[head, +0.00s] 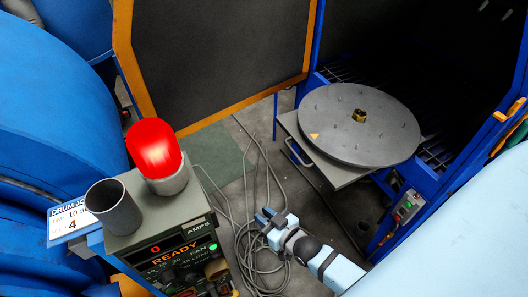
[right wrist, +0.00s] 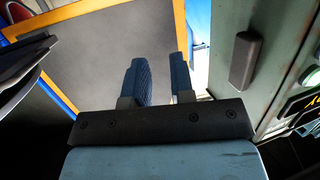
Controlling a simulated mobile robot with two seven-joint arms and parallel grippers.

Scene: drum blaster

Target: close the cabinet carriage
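The cabinet carriage (head: 336,174) is a grey platform with a bar handle (head: 298,153) at its front left edge. It carries a round dark turntable (head: 340,115) with a brass hub. The carriage sticks out of the opening of the blue cabinet (head: 428,180). My right gripper (head: 266,216) is in front of and below the handle, apart from it. In the right wrist view its two blue fingers (right wrist: 160,62) stand apart with nothing seen between them. The carriage cannot be clearly made out there. My left gripper is not in view.
The cabinet door (head: 215,55), dark with an orange edge, stands open at upper left. A control box (head: 160,225) with a red lamp (head: 153,148) and a grey cup (head: 112,208) is at front left. Cables (head: 247,235) lie on the floor near my right gripper.

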